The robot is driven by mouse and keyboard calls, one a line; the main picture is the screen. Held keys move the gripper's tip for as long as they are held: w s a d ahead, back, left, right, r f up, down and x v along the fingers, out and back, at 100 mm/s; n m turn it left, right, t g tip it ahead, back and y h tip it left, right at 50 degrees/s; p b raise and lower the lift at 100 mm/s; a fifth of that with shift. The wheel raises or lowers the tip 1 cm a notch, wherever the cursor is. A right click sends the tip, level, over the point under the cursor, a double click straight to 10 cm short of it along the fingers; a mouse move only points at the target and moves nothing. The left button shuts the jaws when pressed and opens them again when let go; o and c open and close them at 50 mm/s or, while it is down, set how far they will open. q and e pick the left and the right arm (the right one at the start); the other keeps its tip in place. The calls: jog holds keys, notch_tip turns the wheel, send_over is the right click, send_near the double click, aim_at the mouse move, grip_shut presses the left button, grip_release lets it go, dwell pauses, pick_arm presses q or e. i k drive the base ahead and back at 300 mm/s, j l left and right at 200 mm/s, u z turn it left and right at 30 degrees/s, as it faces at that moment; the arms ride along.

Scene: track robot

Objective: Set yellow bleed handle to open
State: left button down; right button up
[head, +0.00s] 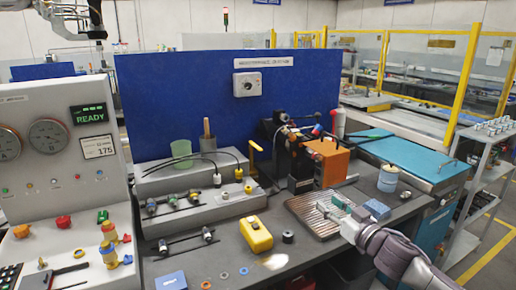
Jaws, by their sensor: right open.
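A yellow handle (253,157) stands at the right end of the grey stepped block on the bench, in front of the blue back panel. Its upright part and a short bend at the top show; its lower end is partly hidden, and I cannot tell its exact setting. My right gripper (334,207) is open over the ribbed metal tray, at the lower right of the handle and well apart from it. Nothing shows between its fingers.
A yellow box (256,234) and a small black cylinder (288,237) stand on the bench front. An orange block (326,162) with hoses is right of the handle. The ribbed tray (305,207) lies before it. A gauge panel (60,165) stands left.

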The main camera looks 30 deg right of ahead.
aim_at(250, 143)
jog(key=i+l, duration=0.1)
jog(key=i, duration=0.9)
